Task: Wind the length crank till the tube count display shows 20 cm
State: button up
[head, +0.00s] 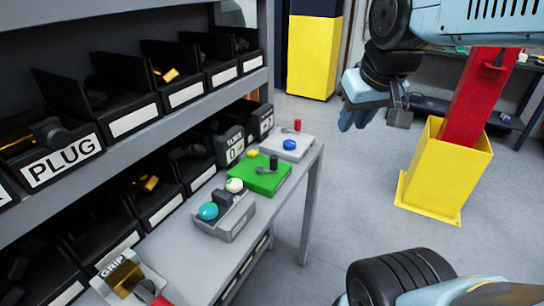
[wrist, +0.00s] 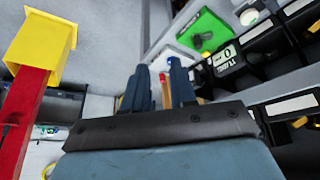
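A green box (head: 262,177) on the bench carries a dark crank arm with an upright black knob (head: 273,161); I cannot read a label saying it is the length crank. The green box also shows at the top of the wrist view (wrist: 208,24). The tube display (head: 236,153), on a black bin front behind it, reads 0; it shows tilted in the wrist view (wrist: 226,58). My gripper (head: 352,118) hangs in the air right of the bench, apart from the crank. Its two fingers (wrist: 158,66) are spread, with nothing visibly held.
A pale box (head: 283,151) with a red handle (head: 297,125) and blue ball (head: 290,145) stands at the bench's far end. A grey box (head: 222,220) with teal and white balls is nearer. Shelves of black bins line the left. A yellow post base (head: 440,185) stands right.

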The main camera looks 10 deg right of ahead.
jog(key=o, duration=0.4)
jog(key=w+a+n+g, duration=0.1)
jog(key=w+n, duration=0.1)
jog(key=w, duration=0.1)
jog(key=w+a+f+n, duration=0.1)
jog(key=w+a+n, duration=0.1)
jog(key=w, duration=0.2)
jog(key=w+a+f+n+g, duration=0.1)
jog(key=w+n, duration=0.1)
jog(key=w, duration=0.2)
jog(key=shift+a+f+g, duration=0.15)
jog(key=shift+a+g, duration=0.15)
jog(key=shift+o, duration=0.2)
jog(key=n+g, duration=0.3)
jog(key=n, duration=0.4)
send_over(274, 157)
notch_tip(274, 157, down, 7)
notch_tip(274, 157, down, 14)
jog(key=shift+f, duration=0.15)
grip_shut()
